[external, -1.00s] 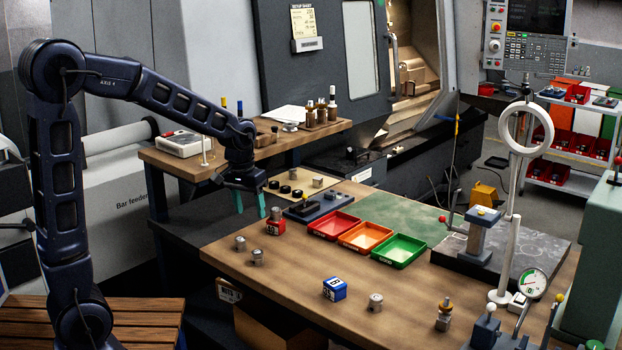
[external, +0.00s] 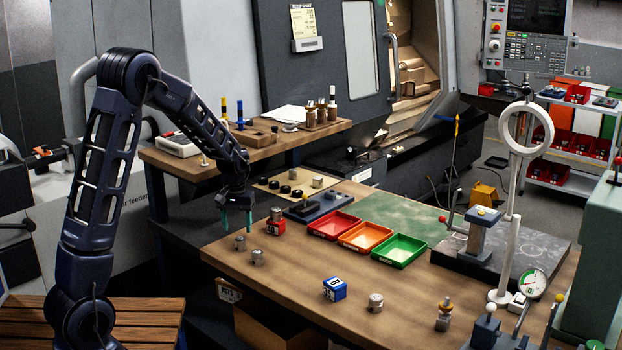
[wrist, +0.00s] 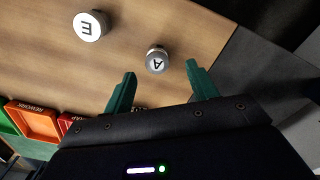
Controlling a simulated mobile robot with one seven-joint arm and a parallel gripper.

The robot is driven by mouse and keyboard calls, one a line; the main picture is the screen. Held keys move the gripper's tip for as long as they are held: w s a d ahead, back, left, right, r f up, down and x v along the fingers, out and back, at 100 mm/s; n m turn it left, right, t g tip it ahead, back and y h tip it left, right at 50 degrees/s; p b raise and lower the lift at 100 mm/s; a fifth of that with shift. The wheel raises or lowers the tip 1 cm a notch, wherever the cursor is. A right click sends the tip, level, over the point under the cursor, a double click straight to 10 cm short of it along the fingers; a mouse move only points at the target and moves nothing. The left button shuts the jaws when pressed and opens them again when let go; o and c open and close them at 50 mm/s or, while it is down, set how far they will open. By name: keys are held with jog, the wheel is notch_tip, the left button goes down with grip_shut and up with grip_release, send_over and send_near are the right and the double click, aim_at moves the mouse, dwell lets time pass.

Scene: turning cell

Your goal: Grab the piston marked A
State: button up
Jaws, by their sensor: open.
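The piston marked A (wrist: 157,60) is a short silver cylinder with a dark letter on its pale top, standing upright on the wooden bench in the wrist view. In the external view it appears to be the left one of two small pistons (external: 240,243) near the bench's left end. My gripper (wrist: 161,71) is open with green fingers apart and nothing between them. In the external view my gripper (external: 237,229) hangs pointing down just above and behind that piston. The piston lies just beyond the fingertips in the wrist view. A piston marked E (wrist: 90,25) stands close by.
A red block (external: 275,228) with a metal part on top stands right of my gripper. A blue block (external: 335,289) and another piston (external: 376,302) stand farther right. Red (external: 334,225), orange and green trays lie behind. The bench edge is close on the left.

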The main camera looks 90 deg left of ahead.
aim_at(240, 239)
jog(key=shift+w+a+f, duration=0.1)
jog(key=shift+w+f, duration=0.05)
jog(key=shift+f, duration=1.45)
jog(key=shift+w+a+f, duration=0.1)
jog(key=shift+w+f, duration=0.05)
jog(key=shift+f, duration=1.4)
jog(key=shift+d, duration=0.1)
jog(key=c, duration=1.1)
